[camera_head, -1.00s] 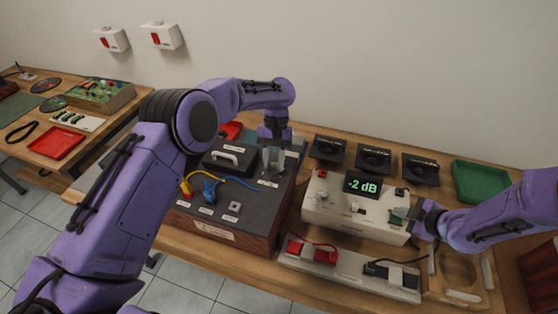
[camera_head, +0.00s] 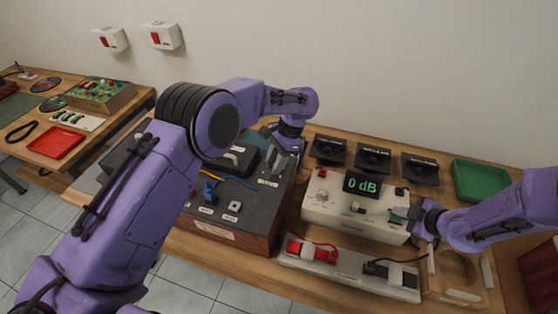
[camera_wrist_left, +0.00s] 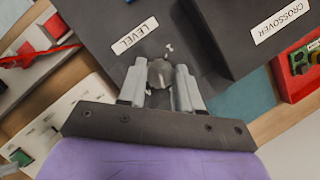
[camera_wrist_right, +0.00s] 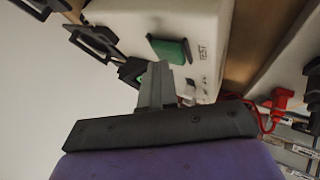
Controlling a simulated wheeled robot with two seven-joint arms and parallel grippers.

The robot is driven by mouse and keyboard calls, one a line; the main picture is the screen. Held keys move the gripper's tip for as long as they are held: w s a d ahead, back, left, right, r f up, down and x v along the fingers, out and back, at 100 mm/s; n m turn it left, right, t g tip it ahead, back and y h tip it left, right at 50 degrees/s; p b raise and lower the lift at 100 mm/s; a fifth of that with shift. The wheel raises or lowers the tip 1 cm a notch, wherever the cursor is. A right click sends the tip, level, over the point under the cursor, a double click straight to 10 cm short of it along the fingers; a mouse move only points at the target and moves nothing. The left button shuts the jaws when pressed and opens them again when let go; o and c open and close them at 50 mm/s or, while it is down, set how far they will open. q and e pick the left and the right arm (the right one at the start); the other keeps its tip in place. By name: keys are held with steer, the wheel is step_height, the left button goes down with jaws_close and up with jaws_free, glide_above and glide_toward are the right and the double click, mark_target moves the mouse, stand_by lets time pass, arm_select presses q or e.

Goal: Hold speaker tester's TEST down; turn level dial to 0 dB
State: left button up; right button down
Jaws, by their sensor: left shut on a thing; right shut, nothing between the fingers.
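The speaker tester (camera_head: 330,208) is a white box with a display (camera_head: 361,186) reading 0 dB. Its green TEST paddle (camera_head: 398,214) is at the right end of the top; it also shows in the right wrist view (camera_wrist_right: 172,48) beside the TEST label. My right gripper (camera_head: 418,218) is shut and empty, its tips at the paddle; I cannot tell how far the paddle is pressed. The grey level dial (camera_wrist_left: 160,74) stands on the dark crossover box (camera_head: 254,205) beside the LEVEL label. My left gripper (camera_wrist_left: 160,88) is shut on the dial, with one finger on each side.
Three black speakers (camera_head: 373,160) stand behind the tester, with a green tray (camera_head: 481,180) to their right. A white strip (camera_head: 345,273) with a red and a black plug lies in front. Blue and yellow leads lie on the crossover box.

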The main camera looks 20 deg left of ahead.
arm_select(q)
steer(key=shift+m+t+y, duration=0.3)
steer(key=shift+m+t, duration=0.1)
steer(key=shift+m, duration=0.7)
